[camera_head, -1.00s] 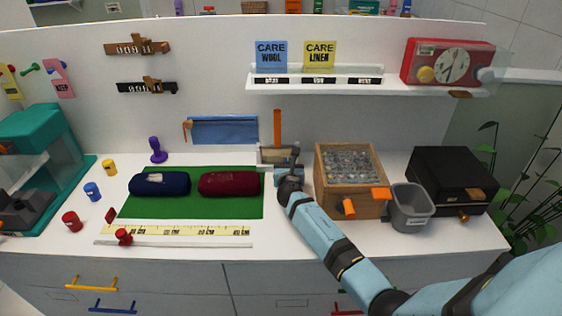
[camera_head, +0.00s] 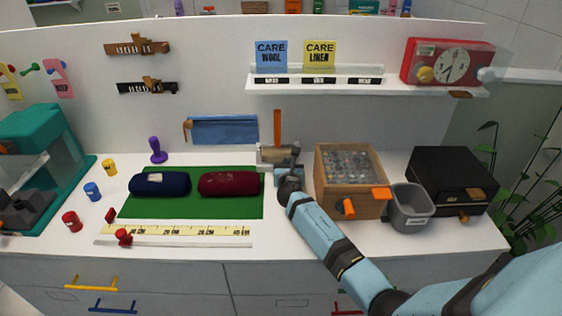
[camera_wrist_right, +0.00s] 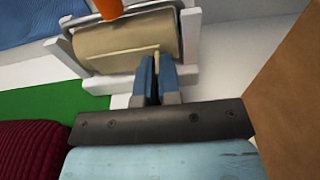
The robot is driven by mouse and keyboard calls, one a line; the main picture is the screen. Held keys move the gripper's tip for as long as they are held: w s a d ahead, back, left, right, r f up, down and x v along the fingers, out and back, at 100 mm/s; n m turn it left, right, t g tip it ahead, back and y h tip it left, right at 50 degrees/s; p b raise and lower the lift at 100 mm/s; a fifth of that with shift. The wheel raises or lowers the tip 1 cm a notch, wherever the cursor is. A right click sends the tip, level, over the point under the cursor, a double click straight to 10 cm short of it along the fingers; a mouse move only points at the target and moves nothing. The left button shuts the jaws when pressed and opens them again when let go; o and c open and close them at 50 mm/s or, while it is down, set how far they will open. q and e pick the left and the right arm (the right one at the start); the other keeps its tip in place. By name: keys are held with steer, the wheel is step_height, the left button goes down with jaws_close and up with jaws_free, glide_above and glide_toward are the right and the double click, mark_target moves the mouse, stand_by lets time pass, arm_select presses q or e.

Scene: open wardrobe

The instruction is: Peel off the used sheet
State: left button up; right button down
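The lint roller (camera_head: 277,154) lies in a white stand on the counter, its orange handle (camera_head: 277,127) pointing up. In the right wrist view, its tan sheet (camera_wrist_right: 115,42) wraps the roller, with a narrow tan edge or tab (camera_wrist_right: 157,58) at the front. My right gripper (camera_head: 287,174) is at the stand's right front side. In the right wrist view, its blue fingers (camera_wrist_right: 156,75) are close together, with the tan tab between their tips. The arm hides part of the stand in the head view. My left gripper is not in view.
A wooden box of clear beads (camera_head: 350,190) stands close right of the gripper, with a grey bin (camera_head: 410,207) beside it. Blue (camera_head: 160,184) and dark red (camera_head: 229,184) knitted rolls lie on a green mat (camera_head: 190,208) to the left. A shelf (camera_head: 365,88) hangs above.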

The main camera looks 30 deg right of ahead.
steer(key=shift+f+p+v, duration=0.15)
steer(key=shift+p+v, duration=0.25)
steer(key=shift+v, duration=0.35)
steer(key=shift+f+p+v, duration=0.2)
steer(key=shift+p+v, duration=0.15)
steer(key=shift+v, duration=0.45)
stand_by(1.0)
steer(key=shift+s+a, duration=0.2)
steer(key=shift+s, duration=0.2)
steer(key=shift+f+p+v, duration=0.2)
steer(key=shift+p+v, duration=0.2)
steer(key=shift+v, duration=0.6)
steer(key=shift+f+p+v, duration=0.25)
steer(key=shift+p+v, duration=0.1)
steer(key=shift+v, duration=0.65)
